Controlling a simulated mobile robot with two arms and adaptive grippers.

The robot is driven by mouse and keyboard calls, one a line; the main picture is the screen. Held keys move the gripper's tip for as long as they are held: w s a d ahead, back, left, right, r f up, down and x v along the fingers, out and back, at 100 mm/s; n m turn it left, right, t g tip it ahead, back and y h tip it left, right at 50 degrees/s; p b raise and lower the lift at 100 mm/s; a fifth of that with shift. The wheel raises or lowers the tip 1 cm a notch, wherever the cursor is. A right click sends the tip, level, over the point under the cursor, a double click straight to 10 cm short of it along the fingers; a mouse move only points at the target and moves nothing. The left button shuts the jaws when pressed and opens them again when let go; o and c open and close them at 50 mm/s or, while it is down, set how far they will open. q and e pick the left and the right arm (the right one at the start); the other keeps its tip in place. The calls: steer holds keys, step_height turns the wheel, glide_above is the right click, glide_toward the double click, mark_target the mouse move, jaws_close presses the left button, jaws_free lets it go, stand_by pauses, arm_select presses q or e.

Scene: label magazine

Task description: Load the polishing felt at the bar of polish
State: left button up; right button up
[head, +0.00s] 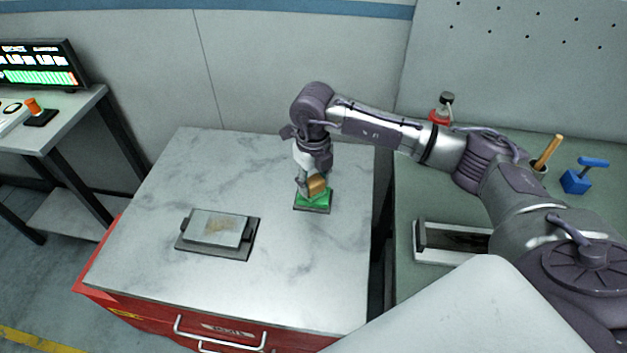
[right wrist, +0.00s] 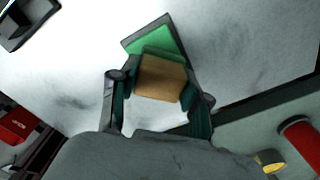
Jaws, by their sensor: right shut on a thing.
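My right gripper (head: 309,182) points down, shut on a tan block, which I take to be the polishing felt (head: 318,186). In the right wrist view the block (right wrist: 161,78) sits between the two fingers, with a green edge on its far side. The green bar of polish (head: 314,202) lies in a shallow dark holder on the marble-patterned top; it also shows in the right wrist view (right wrist: 158,43). The block is over or against the bar, partly hiding it; I cannot tell if they touch. My left gripper is not in view.
A grey metal plate (head: 218,228) with brownish stains sits on a dark base to the left on the cabinet top (head: 150,200). The green bench (head: 405,190) at right holds a dark-topped tray (head: 455,242), a blue item (head: 577,180) and a red-based bottle (head: 440,112).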

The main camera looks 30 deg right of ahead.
mark_target(313, 180)
steer(key=shift+r+p, duration=0.65)
steer(key=shift+r, duration=0.2)
steer(key=shift+r+p, duration=1.4)
steer(key=shift+r, duration=1.25)
